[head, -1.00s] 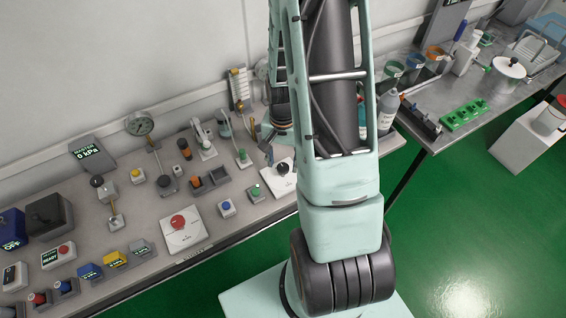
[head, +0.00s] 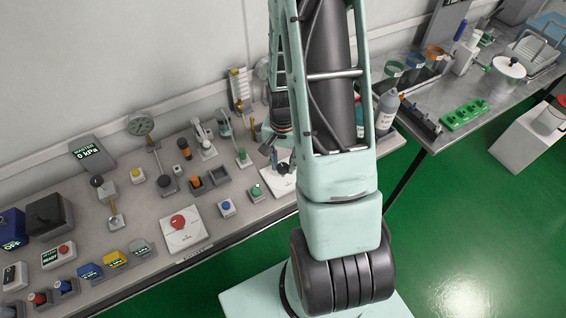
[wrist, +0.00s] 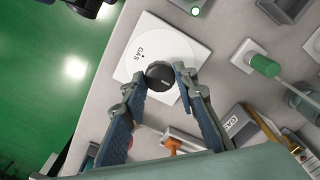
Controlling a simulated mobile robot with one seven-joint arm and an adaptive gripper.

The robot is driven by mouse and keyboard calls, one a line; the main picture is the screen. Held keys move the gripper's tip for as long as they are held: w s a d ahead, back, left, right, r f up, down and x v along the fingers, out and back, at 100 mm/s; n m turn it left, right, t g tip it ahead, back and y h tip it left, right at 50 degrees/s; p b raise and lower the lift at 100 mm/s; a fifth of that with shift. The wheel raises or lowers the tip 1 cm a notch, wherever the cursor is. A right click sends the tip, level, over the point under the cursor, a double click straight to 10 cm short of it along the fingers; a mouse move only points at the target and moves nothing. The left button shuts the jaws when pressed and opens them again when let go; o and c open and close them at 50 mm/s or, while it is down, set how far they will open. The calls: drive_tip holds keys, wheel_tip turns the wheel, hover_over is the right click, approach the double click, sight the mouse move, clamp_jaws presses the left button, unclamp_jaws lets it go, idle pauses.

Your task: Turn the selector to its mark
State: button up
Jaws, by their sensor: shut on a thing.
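The selector is a black round knob (wrist: 159,73) with a small pale line on it, on a white plate (wrist: 178,35) with a circular dial. The dial reads GAS, with a small dark mark beside the word. In the wrist view my gripper (wrist: 157,79) has one finger on each side of the knob and is shut on it. In the head view my gripper (head: 276,157) is at the white plate (head: 270,184), at the right part of the bench. The knob (head: 283,168) is partly hidden there by my gripper.
A green-topped tester (head: 256,192) and a blue button box (head: 227,208) stand left of the plate. A red knob (head: 178,222) sits on another white plate. In the wrist view, a green-capped device (wrist: 264,66) and an orange-handled tool (wrist: 182,143) are near my fingers.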

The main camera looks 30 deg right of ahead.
drive_tip(key=m+b, duration=0.1)
drive_tip(key=m, duration=0.2)
drive_tip(key=shift+m, duration=0.3)
drive_tip(key=m, duration=0.4)
drive_tip(key=shift+m, duration=0.3)
drive_tip(key=m+p, duration=0.1)
drive_tip(key=m, duration=0.4)
drive_tip(key=shift+r+p, duration=0.1)
drive_tip(key=shift+p, duration=0.2)
drive_tip(key=shift+m+p, duration=0.8)
drive_tip(key=shift+m, duration=1.5)
drive_tip(key=o, duration=1.2)
drive_tip(key=shift+c, duration=0.2)
